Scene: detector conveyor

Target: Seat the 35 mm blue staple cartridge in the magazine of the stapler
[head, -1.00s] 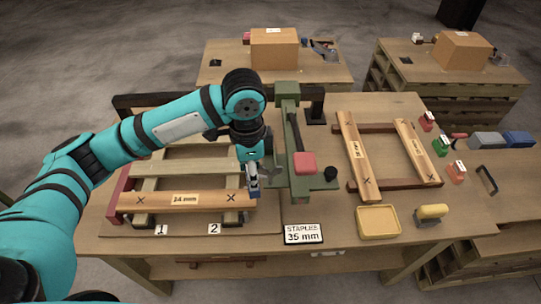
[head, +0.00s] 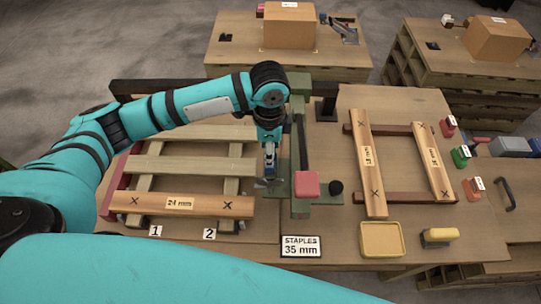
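The stapler is a green stand (head: 301,92) with a long arm, a red pad (head: 306,184) at its near end and a black knob (head: 336,187) on its base. My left gripper (head: 268,181) points down just left of the stapler's arm, over the left edge of its green base. Its fingers are small and dark here, and I cannot tell whether they are open or hold anything. I cannot make out a blue cartridge; the magazine's inside is not visible. A sign (head: 301,246) before the stapler reads "STAPLES 35 mm". My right gripper is out of view.
A slatted wooden frame (head: 190,165) lies left, with a "24 mm" label. Another frame (head: 367,165) lies right. Red (head: 449,127), green (head: 461,156) and lower red (head: 474,188) boxes line the right side. A yellow tray (head: 383,240) and yellow-topped block (head: 440,236) sit near the front.

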